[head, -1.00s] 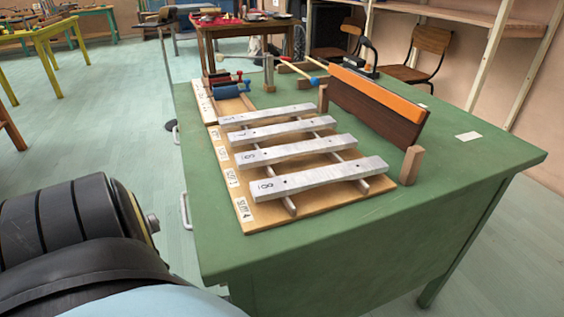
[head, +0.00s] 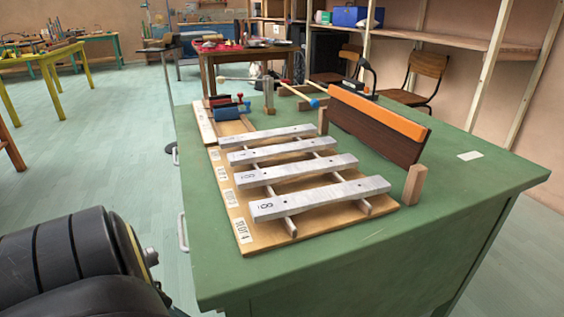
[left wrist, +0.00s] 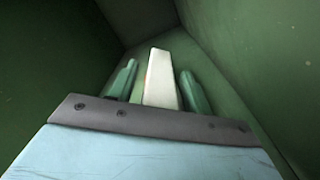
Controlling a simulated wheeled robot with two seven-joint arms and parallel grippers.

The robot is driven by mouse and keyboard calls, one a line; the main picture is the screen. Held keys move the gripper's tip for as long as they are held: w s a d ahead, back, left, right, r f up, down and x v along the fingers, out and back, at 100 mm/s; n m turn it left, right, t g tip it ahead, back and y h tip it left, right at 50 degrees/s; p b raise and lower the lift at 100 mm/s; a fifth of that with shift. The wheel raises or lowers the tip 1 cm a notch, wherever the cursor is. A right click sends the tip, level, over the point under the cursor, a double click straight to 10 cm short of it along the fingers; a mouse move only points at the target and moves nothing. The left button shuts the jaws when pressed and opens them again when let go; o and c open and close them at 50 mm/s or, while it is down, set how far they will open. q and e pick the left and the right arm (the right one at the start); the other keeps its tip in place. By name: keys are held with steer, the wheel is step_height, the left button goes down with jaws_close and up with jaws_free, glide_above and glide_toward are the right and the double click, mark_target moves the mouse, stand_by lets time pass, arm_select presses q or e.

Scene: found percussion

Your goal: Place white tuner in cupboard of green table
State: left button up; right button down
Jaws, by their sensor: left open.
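The white tuner (left wrist: 163,80) shows in the left wrist view as a pale, upright-looking block inside a dark green enclosed space, which looks like the cupboard of the green table. My left gripper (left wrist: 159,70) is open, with one greenish finger on each side of the tuner. A gap shows at the left finger; I cannot tell whether the right one touches. The green table (head: 350,255) fills the middle of the head view. Its cupboard opening, the tuner and my left gripper are hidden there. My right gripper is in neither view.
Green walls (left wrist: 245,60) stand close on both sides in the left wrist view. On the tabletop are a xylophone with grey bars (head: 320,197), a dark board with an orange top (head: 375,125), and mallets (head: 300,96). Open floor (head: 90,150) lies left of the table.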

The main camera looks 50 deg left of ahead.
arm_select(q)
steer(key=v, duration=1.2)
steer(key=shift+r, duration=0.1)
